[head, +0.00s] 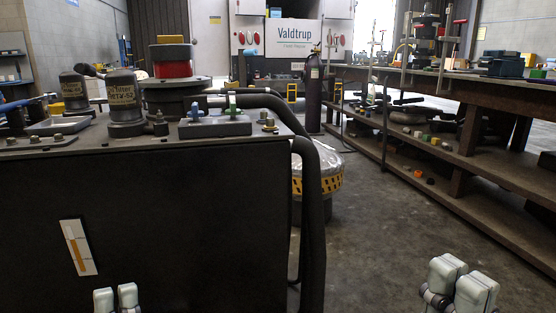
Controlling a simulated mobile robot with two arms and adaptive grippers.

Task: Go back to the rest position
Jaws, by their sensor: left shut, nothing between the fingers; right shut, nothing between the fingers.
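My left gripper (116,299) shows at the bottom edge, left of centre, in front of the dark front face of a large machine unit (170,200). Only its pale upper parts are in view. It is shut and empty. My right gripper (462,284) is at the bottom right, over the open floor. It is shut with nothing in it. The lower parts of both grippers are cut off by the frame.
The machine unit with filters, hoses and a red part (174,69) on top fills the left. A workbench (440,78) with shelves runs along the right. A gas cylinder (313,95) and a truck (290,35) stand behind. Grey floor (385,235) is clear between.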

